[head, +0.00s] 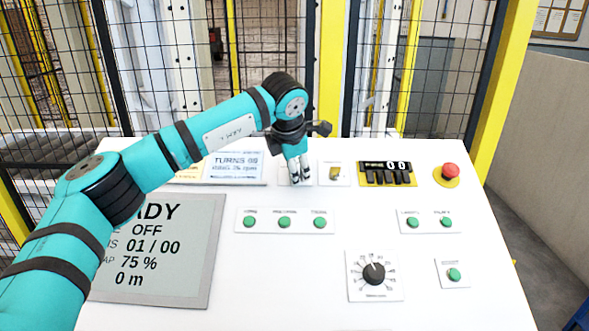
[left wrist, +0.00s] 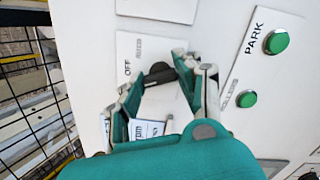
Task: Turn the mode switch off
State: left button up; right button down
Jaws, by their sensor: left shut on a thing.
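The mode switch shows in the left wrist view as a black knob (left wrist: 159,75) on a white plate (left wrist: 135,46). The word OFF is printed beside the knob, with another fainter label nearby. My left gripper (left wrist: 163,82) has its fingers on either side of the knob and is shut on it. In the head view my left gripper (head: 300,179) points down at the panel's back row and hides the knob. The large grey display (head: 160,262) reads OFF, 01 / 00, 75 % and 0 m; my arm covers part of it. My right gripper is not in view.
Green buttons (head: 284,222) sit in front, with a black dial (head: 373,273) nearer. A mesh fence (head: 420,75) stands behind the white panel.

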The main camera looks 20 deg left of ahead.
pick_arm(q)
jog(key=m, duration=0.4)
jog(key=shift+m+p, duration=0.35)
jog(key=shift+m, duration=0.05)
dwell(0.4)
jog(key=o, duration=1.1)
jog(key=shift+o, duration=0.2)
jog(key=shift+s+r, duration=0.1)
jog(key=shift+r, duration=0.2)
jog(key=v, duration=1.1)
jog(key=shift+r, duration=0.3)
jog(key=shift+a, duration=0.1)
